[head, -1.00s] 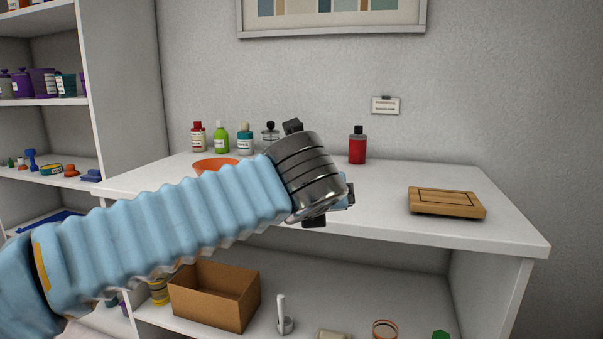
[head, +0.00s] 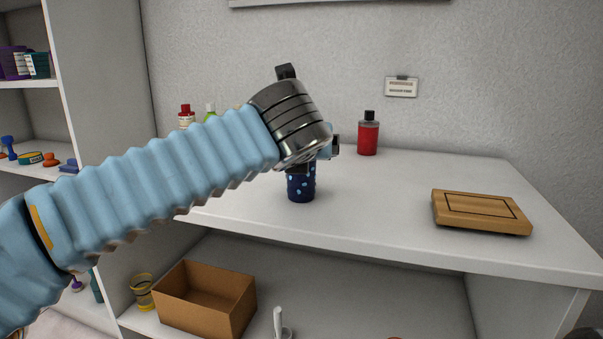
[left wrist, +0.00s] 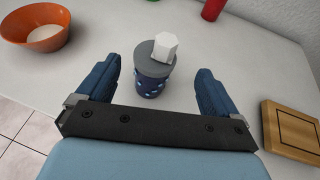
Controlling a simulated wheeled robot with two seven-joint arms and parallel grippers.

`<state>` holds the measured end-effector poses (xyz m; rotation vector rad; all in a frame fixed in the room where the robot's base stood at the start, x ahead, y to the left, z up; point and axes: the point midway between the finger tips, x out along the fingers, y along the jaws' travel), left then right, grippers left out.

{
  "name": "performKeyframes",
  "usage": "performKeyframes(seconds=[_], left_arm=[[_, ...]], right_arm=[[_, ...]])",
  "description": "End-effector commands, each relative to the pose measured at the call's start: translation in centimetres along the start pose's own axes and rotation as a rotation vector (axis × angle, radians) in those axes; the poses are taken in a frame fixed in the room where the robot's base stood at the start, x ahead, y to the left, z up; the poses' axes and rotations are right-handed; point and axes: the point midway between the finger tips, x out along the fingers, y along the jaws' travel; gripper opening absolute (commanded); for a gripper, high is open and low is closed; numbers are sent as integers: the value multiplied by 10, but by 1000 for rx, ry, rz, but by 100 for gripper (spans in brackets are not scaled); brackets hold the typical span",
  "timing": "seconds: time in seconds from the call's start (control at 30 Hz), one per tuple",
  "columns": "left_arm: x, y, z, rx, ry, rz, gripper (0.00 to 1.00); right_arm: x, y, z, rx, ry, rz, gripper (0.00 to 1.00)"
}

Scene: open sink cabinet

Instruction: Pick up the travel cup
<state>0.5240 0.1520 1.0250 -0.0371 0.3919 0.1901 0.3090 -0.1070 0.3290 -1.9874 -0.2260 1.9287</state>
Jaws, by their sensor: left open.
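The travel cup (head: 301,188) is dark blue with light spots and stands upright on the white counter. In the left wrist view the cup (left wrist: 152,86) shows a grey lid with a white hexagonal knob on top. My left gripper (left wrist: 158,84) is open, with one blue finger on each side of the cup and visible gaps to it. In the head view my left gripper (head: 304,168) is mostly hidden behind my wrist, and it covers the cup's upper part. My right gripper is not in view.
A wooden board (head: 482,212) lies to the right on the counter, and a red bottle (head: 368,134) stands at the back. An orange bowl (left wrist: 36,30) with something white inside is left of the cup. A cardboard box (head: 204,300) sits on the lower shelf.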

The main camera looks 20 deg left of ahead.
Motion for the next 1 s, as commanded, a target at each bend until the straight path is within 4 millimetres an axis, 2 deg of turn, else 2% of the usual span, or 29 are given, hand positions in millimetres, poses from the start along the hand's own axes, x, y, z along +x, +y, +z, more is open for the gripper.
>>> performKeyframes(seconds=[0.1,0.33,0.6,0.87,0.9,1.0], left_arm=[[22,0,0,0,1,1,94],[42,2,-2,0,1,1,94],[82,6,-7,0,1,0,94],[87,6,-7,-1,0,-1,94],[86,6,-7,-1,0,-1,92],[86,6,-7,-1,0,-1,77]], right_arm=[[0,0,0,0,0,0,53],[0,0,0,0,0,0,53],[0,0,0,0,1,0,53],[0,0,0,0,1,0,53],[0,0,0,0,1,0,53],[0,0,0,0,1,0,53]])
